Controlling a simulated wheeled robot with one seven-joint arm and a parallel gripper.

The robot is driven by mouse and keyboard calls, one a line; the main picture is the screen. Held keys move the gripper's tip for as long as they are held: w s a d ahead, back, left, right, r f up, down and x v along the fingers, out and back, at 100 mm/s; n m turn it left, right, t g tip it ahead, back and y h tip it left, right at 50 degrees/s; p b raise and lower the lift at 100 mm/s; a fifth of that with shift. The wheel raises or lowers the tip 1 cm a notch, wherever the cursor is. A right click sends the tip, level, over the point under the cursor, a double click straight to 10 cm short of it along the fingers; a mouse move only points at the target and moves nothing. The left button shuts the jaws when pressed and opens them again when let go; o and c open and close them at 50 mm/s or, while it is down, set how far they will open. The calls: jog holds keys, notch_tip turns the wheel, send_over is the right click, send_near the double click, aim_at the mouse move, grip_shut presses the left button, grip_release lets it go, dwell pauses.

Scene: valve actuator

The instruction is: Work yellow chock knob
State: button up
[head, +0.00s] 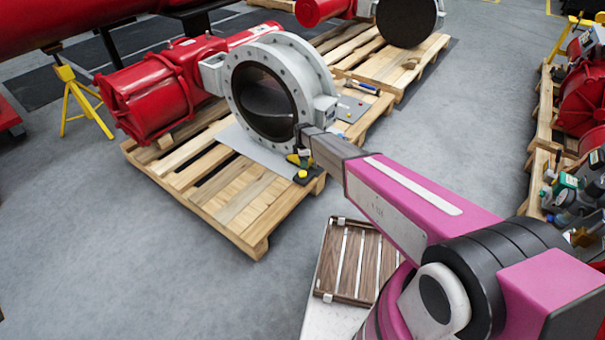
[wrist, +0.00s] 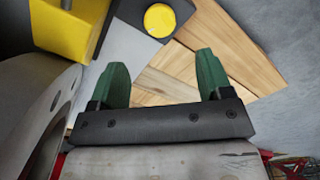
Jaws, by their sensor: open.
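The round yellow chock knob (wrist: 160,20) sits on a dark block at the top of the wrist view. In the head view my gripper is small and partly hidden beside the valve flange.
The grey valve flange (head: 322,75) with its red actuator (head: 150,95) stands on a wooden pallet (head: 258,235). The flange (wrist: 25,95) is close to the left of my gripper. A slatted brown tray (head: 350,262) is at lower centre.

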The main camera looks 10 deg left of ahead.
aim_at(303, 173)
notch_tip(303, 173, down, 10)
jog(key=shift+r, duration=0.2)
jog(key=c, duration=0.9)
